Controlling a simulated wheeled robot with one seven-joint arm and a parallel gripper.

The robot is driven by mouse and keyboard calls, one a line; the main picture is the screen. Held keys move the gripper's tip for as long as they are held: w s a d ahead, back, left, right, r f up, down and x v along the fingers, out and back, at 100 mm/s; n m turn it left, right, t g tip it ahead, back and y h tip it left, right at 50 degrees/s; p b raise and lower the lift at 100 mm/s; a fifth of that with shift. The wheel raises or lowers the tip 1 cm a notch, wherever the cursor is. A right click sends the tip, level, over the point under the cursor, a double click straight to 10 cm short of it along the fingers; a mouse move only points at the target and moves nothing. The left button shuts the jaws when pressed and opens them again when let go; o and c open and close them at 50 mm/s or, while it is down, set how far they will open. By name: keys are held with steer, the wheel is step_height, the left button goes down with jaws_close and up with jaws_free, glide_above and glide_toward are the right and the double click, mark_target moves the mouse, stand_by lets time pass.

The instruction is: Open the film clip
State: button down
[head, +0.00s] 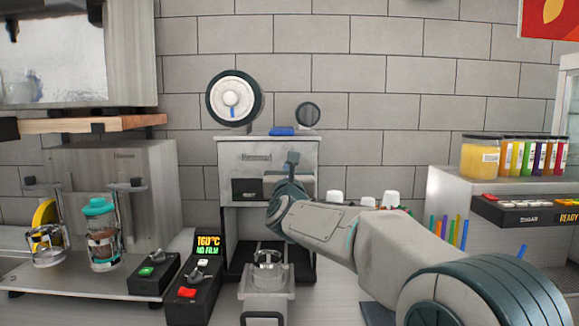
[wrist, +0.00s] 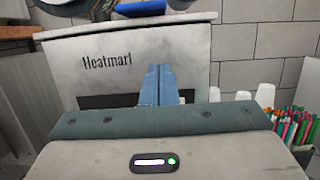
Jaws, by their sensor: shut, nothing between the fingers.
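The cup sealer (head: 240,157) stands against the wall, and its pale front with dark lettering also shows in the wrist view (wrist: 85,62). A blue piece that looks like the film clip (head: 281,131) lies on top of the sealer, between two round reels; it shows at the top edge of the wrist view (wrist: 140,8). I cannot tell whether it is open. My gripper (head: 293,157) is in front of the sealer's upper face, below the blue piece and apart from it. Its blue fingers (wrist: 158,72) are together and empty.
The large reel (head: 217,98) and small reel (head: 307,115) stand above the sealer. A control box (head: 208,245) reads 160°C and NO FILM. A metal cup holder (head: 266,281) sits below. White cups and coloured straws (wrist: 296,125) stand at right.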

steer(key=w+r+p, duration=0.4)
steer(key=w+r, duration=0.1)
steer(key=shift+w+p, duration=0.2)
steer(key=shift+p, duration=0.15)
steer(key=shift+w+r, duration=0.1)
steer(key=shift+r, duration=0.1)
steer(key=shift+d, duration=0.2)
